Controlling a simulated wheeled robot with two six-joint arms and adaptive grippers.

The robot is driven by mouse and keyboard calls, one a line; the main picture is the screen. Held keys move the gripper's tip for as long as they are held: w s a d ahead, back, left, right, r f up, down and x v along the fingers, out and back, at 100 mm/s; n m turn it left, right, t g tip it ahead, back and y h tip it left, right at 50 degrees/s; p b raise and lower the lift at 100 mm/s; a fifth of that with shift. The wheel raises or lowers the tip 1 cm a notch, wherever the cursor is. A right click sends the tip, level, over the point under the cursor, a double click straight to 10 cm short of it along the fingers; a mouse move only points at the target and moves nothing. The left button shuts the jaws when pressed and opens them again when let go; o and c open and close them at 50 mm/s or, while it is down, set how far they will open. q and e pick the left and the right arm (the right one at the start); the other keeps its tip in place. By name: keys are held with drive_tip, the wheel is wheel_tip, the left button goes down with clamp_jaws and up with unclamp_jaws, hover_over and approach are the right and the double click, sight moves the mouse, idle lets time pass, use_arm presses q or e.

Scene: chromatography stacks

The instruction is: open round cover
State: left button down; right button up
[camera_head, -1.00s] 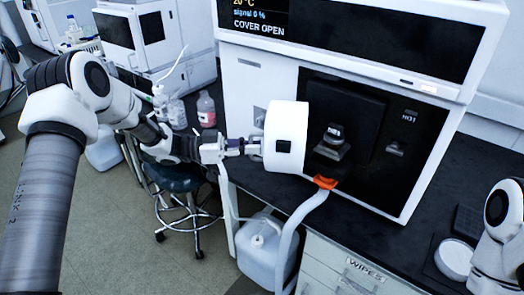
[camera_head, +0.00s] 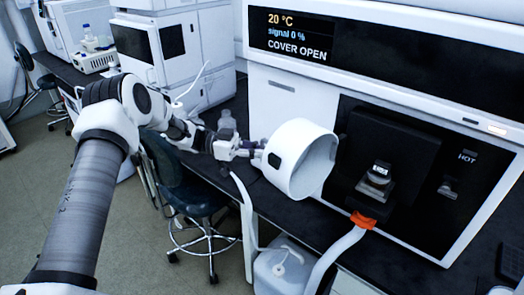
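The round cover (camera_head: 296,172) is a white drum-like cap, swung out from the instrument's dark front, with its hollow inside facing right. A black square patch (camera_head: 275,161) marks its left side. Behind it, the dark opening holds a small metal-topped part (camera_head: 378,176) in plain view. The instrument's display (camera_head: 296,35) reads COVER OPEN. My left gripper (camera_head: 262,150) is at the cover's left side, its fingertips reaching the cover; whether they are closed on it is hidden. My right gripper is out of view.
An orange clip (camera_head: 363,220) with a pale hose hangs below the opening. A white jug (camera_head: 284,266) stands below the bench edge. A dark stool (camera_head: 190,186) is under my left arm. A bottle (camera_head: 227,121) stands behind the gripper.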

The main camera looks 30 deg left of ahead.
use_arm(q)
drive_tip(key=shift+w+r, duration=0.1)
idle(0.3)
drive_tip(key=c, duration=1.2)
unclamp_jaws()
drive_tip(key=v, duration=1.2)
